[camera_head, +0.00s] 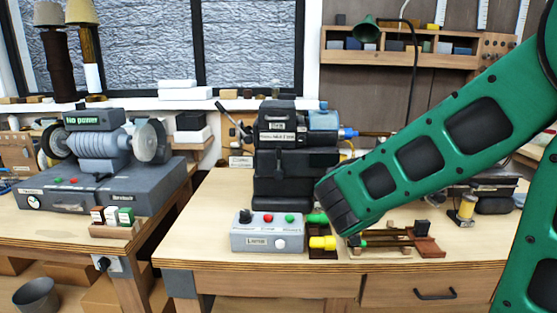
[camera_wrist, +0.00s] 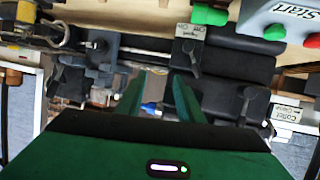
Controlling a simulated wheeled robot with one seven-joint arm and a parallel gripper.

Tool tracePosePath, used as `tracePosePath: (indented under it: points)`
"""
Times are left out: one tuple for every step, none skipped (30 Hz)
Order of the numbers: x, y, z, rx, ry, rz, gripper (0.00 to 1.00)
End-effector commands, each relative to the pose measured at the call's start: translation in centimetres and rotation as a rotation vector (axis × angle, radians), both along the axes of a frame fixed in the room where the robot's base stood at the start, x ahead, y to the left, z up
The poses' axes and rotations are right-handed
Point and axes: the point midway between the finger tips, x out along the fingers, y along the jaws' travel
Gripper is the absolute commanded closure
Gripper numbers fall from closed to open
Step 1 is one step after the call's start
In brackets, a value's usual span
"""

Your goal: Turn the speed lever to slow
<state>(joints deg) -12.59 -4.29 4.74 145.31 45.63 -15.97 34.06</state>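My gripper (camera_wrist: 160,80) is open in the wrist view, with two green fingers apart and nothing gripped between them. A black lever (camera_wrist: 187,58) stands just right of the right fingertip, beside a small white label (camera_wrist: 190,32) whose words I cannot read surely. Another black lever (camera_wrist: 250,104) is farther right, near a label that seems to read Collet. Which one is the speed lever is not clear. In the head view my arm hides the fingers; the dark lathe (camera_head: 285,160) stands behind, with a lever (camera_head: 232,122) at its upper left.
A grey control box (camera_head: 267,232) with a black knob and coloured buttons sits before the lathe. A yellow plug-like part (camera_head: 323,243) and a wooden fixture (camera_head: 400,238) lie to its right. A grinder reading No power (camera_head: 90,150) stands on the left bench.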

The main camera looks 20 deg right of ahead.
Motion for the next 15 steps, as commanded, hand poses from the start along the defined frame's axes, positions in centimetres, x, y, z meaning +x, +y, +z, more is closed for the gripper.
tracePosePath:
  points:
    - [1.7, 2.7, 0.8, -0.023, -0.061, 0.068, 0.66]
    - [2.5, 4.2, 1.5, -0.033, -0.104, 0.105, 0.66]
    - [3.4, 6.2, 2.4, -0.045, -0.155, 0.156, 0.66]
    - [4.0, 7.6, 2.9, -0.05, -0.189, 0.19, 0.66]
    - [4.5, 9.0, 3.5, -0.056, -0.221, 0.224, 0.66]
    - [4.9, 10.7, 4.0, -0.059, -0.256, 0.266, 0.66]
    - [5.2, 11.8, 4.4, -0.062, -0.28, 0.292, 0.66]
    - [5.3, 12.7, 4.7, -0.064, -0.3, 0.317, 0.66]
    - [5.5, 13.8, 5.1, -0.066, -0.321, 0.343, 0.66]
    - [5.6, 14.6, 5.3, -0.064, -0.335, 0.361, 0.66]
    - [5.7, 15.1, 5.5, -0.065, -0.345, 0.373, 0.66]
    - [5.8, 15.5, 5.7, -0.066, -0.355, 0.386, 0.66]
    - [5.9, 15.7, 5.8, -0.066, -0.36, 0.39, 0.66]
    - [6.1, 15.9, 5.8, -0.066, -0.363, 0.394, 0.66]
    - [6.4, 15.9, 5.8, -0.065, -0.365, 0.397, 0.66]
